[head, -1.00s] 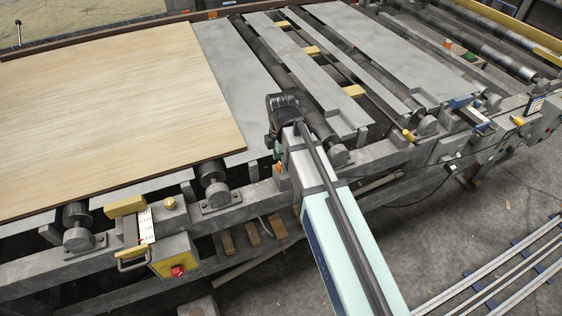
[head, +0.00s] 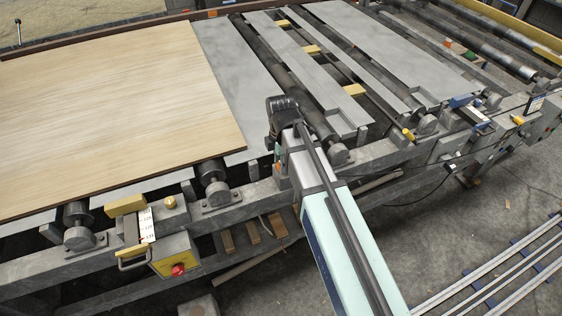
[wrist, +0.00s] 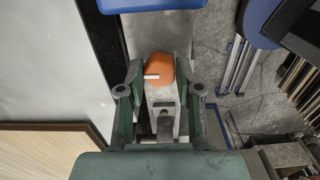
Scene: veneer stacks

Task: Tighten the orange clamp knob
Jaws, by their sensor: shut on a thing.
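The orange clamp knob (wrist: 160,67) is at the upper middle of the wrist view, on top of a grey metal block (wrist: 161,104). A short pale mark shows on its side. My gripper (wrist: 162,77) is shut on the knob, with one green and grey finger on each side. In the head view, a small bit of orange knob (head: 278,168) shows at the front rail, beside my arm. My gripper is mostly hidden there behind my dark wrist.
A wood veneer sheet (head: 110,100) lies on the left of the roller table. The grey front rail (head: 240,207) runs below my wrist. A yellow box with a red button (head: 177,270) is at the lower left. Floor rails (head: 500,275) lie at lower right.

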